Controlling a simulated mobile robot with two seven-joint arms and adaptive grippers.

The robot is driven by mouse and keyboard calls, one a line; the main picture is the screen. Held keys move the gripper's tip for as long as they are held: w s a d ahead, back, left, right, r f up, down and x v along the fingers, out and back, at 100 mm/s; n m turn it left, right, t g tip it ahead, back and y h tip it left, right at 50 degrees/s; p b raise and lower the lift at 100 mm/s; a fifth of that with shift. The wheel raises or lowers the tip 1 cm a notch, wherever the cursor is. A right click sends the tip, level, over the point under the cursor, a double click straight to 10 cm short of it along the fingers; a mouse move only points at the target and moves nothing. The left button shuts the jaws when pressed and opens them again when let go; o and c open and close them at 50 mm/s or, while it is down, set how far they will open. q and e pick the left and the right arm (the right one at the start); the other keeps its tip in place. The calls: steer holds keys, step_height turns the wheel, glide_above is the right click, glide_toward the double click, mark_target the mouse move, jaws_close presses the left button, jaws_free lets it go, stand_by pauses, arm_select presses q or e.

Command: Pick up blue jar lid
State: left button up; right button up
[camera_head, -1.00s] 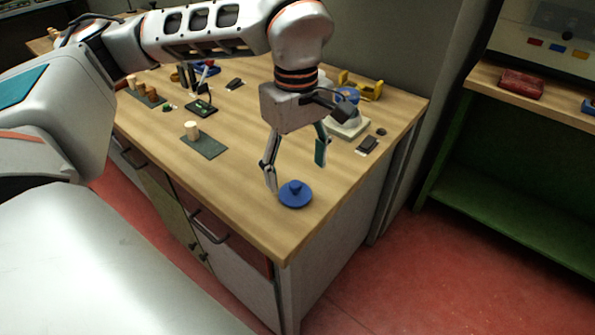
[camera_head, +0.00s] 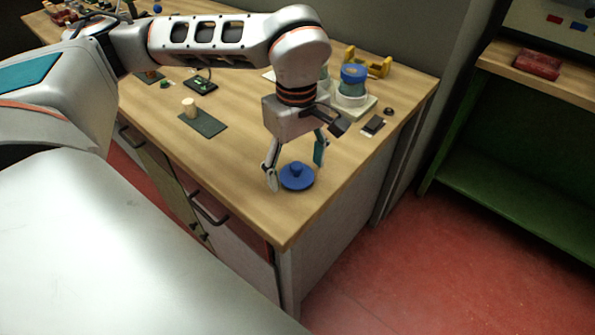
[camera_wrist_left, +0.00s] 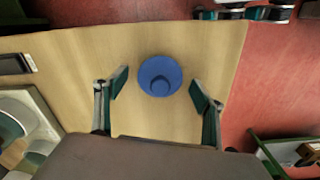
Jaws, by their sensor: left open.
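The blue jar lid (camera_head: 297,177) is a round disc with a small knob on top. It lies flat on the wooden bench top near the front corner. My left gripper (camera_head: 296,170) is open just above the lid, with one finger to each side of it and the lid free. In the left wrist view the lid (camera_wrist_left: 160,76) shows whole, between and a little beyond the spread fingertips of the left gripper (camera_wrist_left: 160,90). My right gripper is in neither view.
A jar with a blue top (camera_head: 352,86) stands on a pale base behind the gripper, near a yellow holder (camera_head: 368,62). A small black block (camera_head: 374,124) lies at the right edge. A cork stopper (camera_head: 190,107) stands on a dark mat (camera_head: 208,124). The bench's front corner is close to the lid.

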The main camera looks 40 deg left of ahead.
arm_select(q)
steer(key=c, duration=1)
